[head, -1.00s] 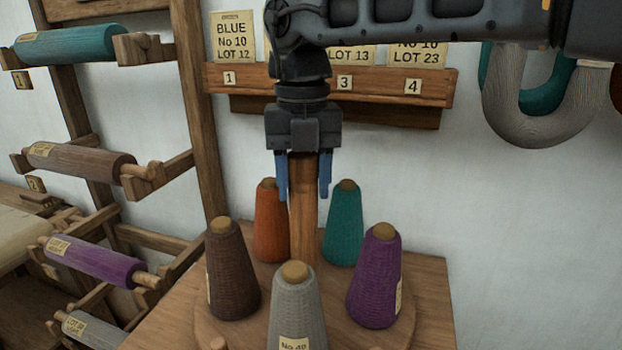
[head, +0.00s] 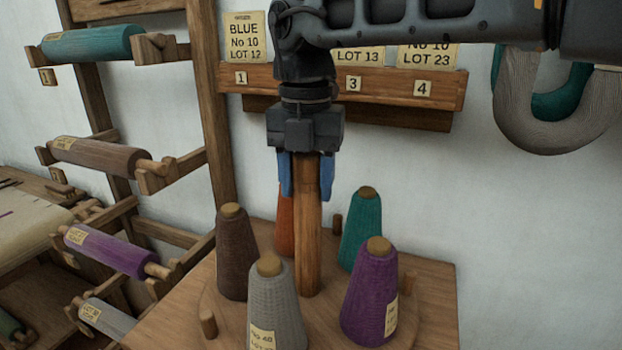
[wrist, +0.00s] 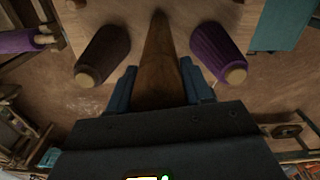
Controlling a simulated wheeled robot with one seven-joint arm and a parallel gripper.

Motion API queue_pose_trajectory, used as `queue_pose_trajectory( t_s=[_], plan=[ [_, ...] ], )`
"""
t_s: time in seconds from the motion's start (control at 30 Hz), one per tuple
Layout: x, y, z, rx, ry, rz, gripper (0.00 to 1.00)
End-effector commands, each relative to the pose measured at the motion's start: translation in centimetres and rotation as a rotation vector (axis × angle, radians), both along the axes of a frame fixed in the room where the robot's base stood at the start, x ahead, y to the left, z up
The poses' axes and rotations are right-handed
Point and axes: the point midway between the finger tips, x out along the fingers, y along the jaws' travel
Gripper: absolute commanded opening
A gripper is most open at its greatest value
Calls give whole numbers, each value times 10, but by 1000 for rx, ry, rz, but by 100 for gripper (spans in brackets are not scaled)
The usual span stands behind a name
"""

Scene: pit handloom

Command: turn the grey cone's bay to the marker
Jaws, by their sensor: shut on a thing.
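The grey cone (head: 275,308) stands upright at the front of a round wooden turntable (head: 312,326), slightly left of its central post (head: 308,250). Its label faces forward. My gripper (head: 306,185) points down and is shut on the upper part of the post, one blue finger on each side. The wrist view also shows the post (wrist: 160,60) between the fingers. A purple cone (head: 370,295) stands right of the grey one and a brown cone (head: 236,255) behind left. A teal cone (head: 360,230) and a partly hidden orange cone (head: 285,222) stand behind. I cannot identify the marker.
A rack with wound rollers (head: 95,157) stands at left. A numbered wooden ledge (head: 390,88) with cards and hanging skeins (head: 560,130) are on the wall behind.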

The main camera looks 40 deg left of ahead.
Motion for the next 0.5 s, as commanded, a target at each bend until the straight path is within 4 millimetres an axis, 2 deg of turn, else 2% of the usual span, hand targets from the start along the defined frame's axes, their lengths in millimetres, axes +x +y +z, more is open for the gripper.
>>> queue_pose_trajectory(
  t_s=[0.27, 0.3, 0.5],
  plan=[
    [1, 0, 1, 1, -2, -1, 0],
    [1, 0, 1, 1, -2, -1, 54],
    [0, 0, 0, 0, -1, 0, 71]
  ],
)
